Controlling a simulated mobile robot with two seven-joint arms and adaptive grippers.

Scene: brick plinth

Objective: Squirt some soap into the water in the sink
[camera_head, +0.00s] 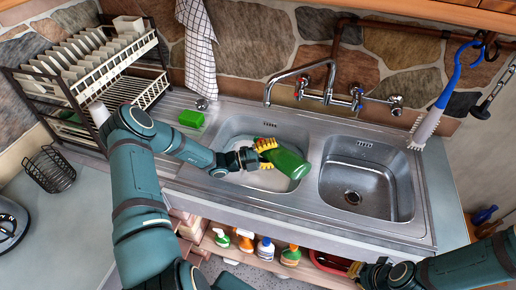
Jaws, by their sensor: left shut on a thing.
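My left gripper (257,153) is shut on a green soap bottle (290,164) above the left basin. The bottle is tilted, lying nearly on its side, with its body pointing right and down. Its nozzle end is hidden by the gripper. Below, the left sink basin (229,125) holds whitish water (262,180), partly covered by my arm and the bottle. I cannot tell whether any soap is coming out. My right gripper (366,272) is low at the bottom edge, in front of the counter; its fingers are too unclear to judge.
The right basin (340,185) is empty. A tap (326,92) stands behind the basins. A green sponge (191,118) lies on the drainboard, beside a dish rack (75,75). A brush (440,100) hangs at right. Several bottles stand on the shelf (262,262) below.

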